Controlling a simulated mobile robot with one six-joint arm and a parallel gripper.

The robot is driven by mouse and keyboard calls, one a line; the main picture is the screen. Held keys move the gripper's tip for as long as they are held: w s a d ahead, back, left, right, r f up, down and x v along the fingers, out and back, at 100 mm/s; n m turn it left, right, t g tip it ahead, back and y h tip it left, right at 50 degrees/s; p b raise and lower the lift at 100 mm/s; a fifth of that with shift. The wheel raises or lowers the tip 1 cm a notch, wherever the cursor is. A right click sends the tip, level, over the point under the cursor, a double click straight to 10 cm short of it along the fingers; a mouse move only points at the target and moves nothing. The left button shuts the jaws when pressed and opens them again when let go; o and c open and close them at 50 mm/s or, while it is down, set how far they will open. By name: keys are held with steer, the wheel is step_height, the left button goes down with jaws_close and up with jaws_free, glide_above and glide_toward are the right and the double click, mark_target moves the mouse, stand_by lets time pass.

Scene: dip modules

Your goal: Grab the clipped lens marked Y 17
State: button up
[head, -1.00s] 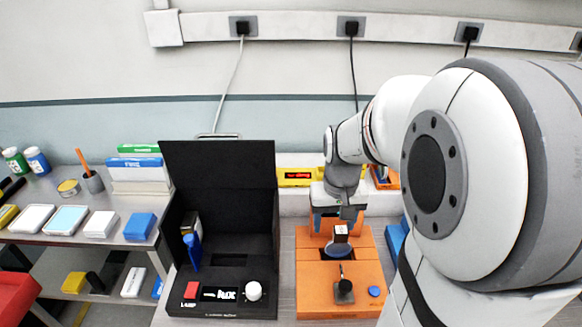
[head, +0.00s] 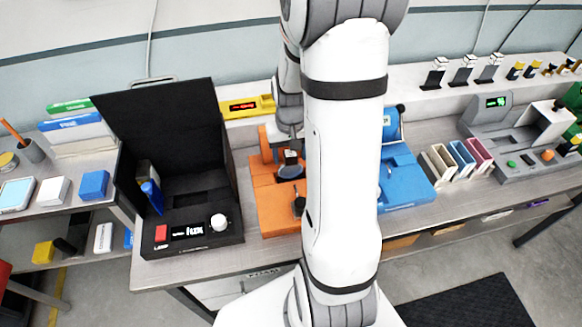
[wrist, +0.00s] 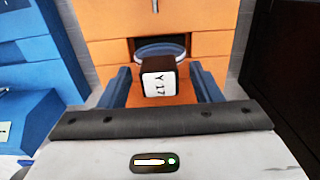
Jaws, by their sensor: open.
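The clipped lens marked Y 17 is a round, blue-tinted lens (wrist: 160,50) with a dark clip block bearing a white label (wrist: 158,83) that reads Y 17. It sits at the orange device (wrist: 205,45), in front of a dark slot. In the head view the lens (head: 291,172) is small and partly beside my arm. My gripper (wrist: 163,86) is open, with one blue finger on each side of the clip block. Gaps show between the fingers and the block. In the head view my gripper is mostly hidden by my arm.
A black open case (head: 190,245) stands left of the orange device, and a blue device (head: 405,180) stands right of it. Several coloured holders (head: 455,158) and a grey machine (head: 520,150) are further right. Bench front is mostly clear.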

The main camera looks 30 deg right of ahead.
steer(key=shift+f, duration=0.2)
steer(key=shift+c, duration=0.5)
jaws_close()
